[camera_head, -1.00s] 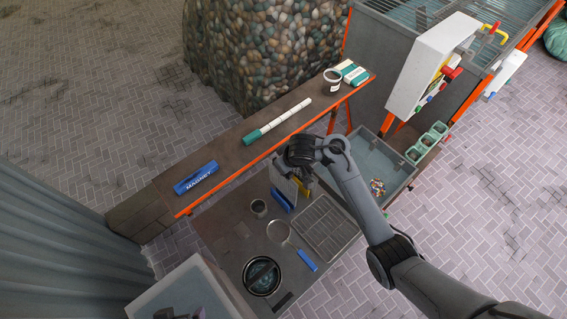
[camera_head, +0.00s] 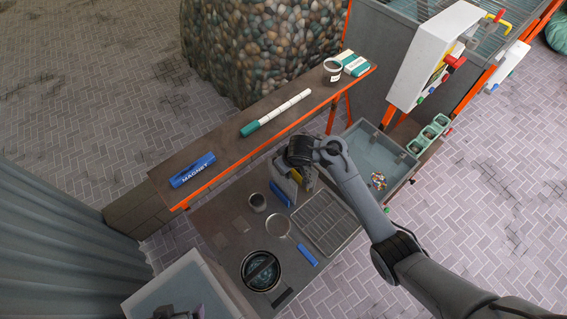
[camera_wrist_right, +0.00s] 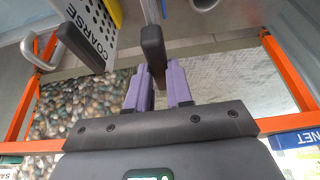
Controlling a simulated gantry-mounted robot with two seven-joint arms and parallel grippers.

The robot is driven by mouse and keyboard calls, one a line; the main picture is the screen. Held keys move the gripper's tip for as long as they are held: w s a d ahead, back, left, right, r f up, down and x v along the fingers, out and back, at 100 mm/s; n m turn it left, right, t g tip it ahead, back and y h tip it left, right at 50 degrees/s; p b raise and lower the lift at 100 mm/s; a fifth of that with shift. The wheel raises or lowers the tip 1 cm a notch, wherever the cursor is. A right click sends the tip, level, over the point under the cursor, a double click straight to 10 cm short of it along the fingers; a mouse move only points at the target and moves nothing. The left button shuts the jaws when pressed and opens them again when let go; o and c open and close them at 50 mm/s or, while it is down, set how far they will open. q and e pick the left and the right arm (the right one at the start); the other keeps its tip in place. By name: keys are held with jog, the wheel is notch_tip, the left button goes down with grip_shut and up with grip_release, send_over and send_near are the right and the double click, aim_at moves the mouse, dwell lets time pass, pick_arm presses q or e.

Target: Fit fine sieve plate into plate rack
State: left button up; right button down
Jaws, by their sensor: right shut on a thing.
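My right gripper (camera_wrist_right: 152,85) is shut on the black handle (camera_wrist_right: 152,45) of a thin pale plate (camera_wrist_right: 150,10), seen edge-on at the top of the right wrist view. No label shows on this plate. A perforated plate marked COARSE (camera_wrist_right: 95,25), with its own black handle, stands to its left, apart from the gripper. In the head view, the right gripper is mostly hidden by its wrist above blue (camera_head: 279,193) and yellow (camera_head: 294,176) parts, likely the plate rack. Whether the held plate sits in a slot cannot be told.
A raised shelf (camera_head: 235,150) with an orange edge runs behind. A shallow bin (camera_head: 375,155) stands right.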

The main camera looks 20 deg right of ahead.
jog(key=shift+f+b, duration=0.6)
jog(key=shift+f, duration=0.55)
jog(key=shift+f+b, duration=0.6)
jog(key=shift+f, duration=0.6)
jog(key=c, duration=0.9)
grip_release()
jog(key=shift+c, duration=0.2)
jog(key=p+v, duration=0.4)
jog(key=v, duration=0.6)
jog(key=shift+w+a, duration=0.1)
jog(key=shift+s+r+p, duration=0.25)
jog(key=shift+r+p, duration=0.1)
jog(key=shift+p, duration=0.1)
